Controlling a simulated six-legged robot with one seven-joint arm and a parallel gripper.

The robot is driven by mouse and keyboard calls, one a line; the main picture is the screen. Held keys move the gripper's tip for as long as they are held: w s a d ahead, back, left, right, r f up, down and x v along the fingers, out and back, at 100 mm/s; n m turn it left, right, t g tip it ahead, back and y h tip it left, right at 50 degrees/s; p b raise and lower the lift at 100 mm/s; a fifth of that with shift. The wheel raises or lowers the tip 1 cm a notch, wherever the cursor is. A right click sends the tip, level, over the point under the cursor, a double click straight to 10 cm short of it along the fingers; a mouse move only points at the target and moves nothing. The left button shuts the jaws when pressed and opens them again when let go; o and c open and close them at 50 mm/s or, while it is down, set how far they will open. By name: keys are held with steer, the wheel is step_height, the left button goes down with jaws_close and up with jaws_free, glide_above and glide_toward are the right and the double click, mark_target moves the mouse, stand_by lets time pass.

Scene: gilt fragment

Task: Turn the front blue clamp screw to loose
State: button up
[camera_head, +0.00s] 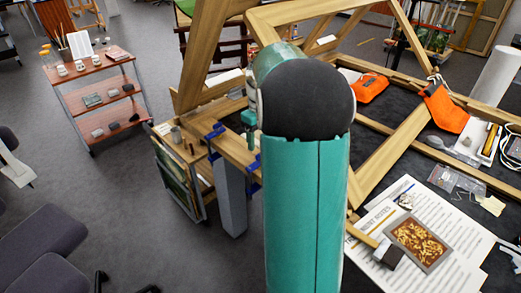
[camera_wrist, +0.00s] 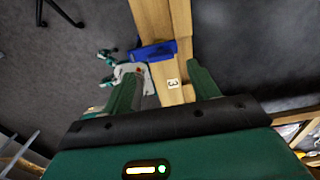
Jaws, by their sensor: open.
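Two blue clamps grip the wooden frame bar in the head view: one (camera_head: 213,132) at the left, and one (camera_head: 254,164) nearer, beside my arm and partly hidden by it. In the wrist view a blue clamp (camera_wrist: 155,51) lies across a wooden bar (camera_wrist: 154,20), just beyond my fingertips. I cannot tell which of the two it is, and its screw is not clear. My gripper (camera_wrist: 164,72) is open, with a finger on each side of the bar and nothing held. In the head view my arm hides most of the gripper.
A grey post (camera_head: 230,195) stands under the bar. A work table with papers (camera_head: 440,245), a framed gilt panel (camera_head: 418,242) and an orange pouch (camera_head: 445,107) is at the right. A shelved trolley (camera_head: 95,75) stands at the back left.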

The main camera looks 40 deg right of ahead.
step_height(320, 180, down, 5)
steer(key=shift+f, duration=0.1)
steer(key=shift+c, duration=0.2)
steer(key=c, duration=1)
